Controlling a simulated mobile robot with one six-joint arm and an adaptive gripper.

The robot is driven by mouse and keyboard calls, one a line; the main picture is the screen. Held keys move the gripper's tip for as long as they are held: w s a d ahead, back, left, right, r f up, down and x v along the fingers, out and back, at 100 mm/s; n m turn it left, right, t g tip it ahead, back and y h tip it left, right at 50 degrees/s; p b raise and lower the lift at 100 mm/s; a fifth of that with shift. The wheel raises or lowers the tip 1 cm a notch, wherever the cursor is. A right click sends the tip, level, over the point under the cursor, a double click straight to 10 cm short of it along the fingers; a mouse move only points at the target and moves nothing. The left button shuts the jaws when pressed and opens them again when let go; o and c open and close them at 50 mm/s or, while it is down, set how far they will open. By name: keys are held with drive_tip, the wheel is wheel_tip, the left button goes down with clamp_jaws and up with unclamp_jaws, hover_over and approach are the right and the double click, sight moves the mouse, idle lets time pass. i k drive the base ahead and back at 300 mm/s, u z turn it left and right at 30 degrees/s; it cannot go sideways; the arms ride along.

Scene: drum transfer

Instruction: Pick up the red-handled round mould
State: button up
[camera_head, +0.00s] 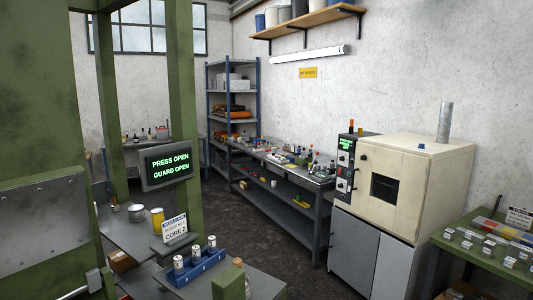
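I cannot pick out a red-handled round mould for certain in this view. A round grey metal pot-like piece (136,212) stands on a grey side table (125,233) at the lower left, but no red handle shows on it. Small red items are among the clutter on the long grey workbench (318,183) along the wall, too small to tell apart. My gripper and arm are not in view.
A yellow cylinder (157,219) stands near the pot. A blue rack (197,264) with several white cylinders is in front. The green press (42,150) fills the left, its screen (168,165) reading "PRESS OPEN, GUARD OPEN". A cream oven (402,185) stands right. Floor between is clear.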

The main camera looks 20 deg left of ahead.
sight(272, 151)
drive_tip(key=z, duration=0.05)
drive_tip(key=i, duration=3.25)
drive_tip(key=z, duration=1.45)
drive_tip(key=k, duration=0.1)
drive_tip(key=u, duration=2.85)
drive_tip(key=i, duration=0.25)
drive_tip(key=u, duration=0.15)
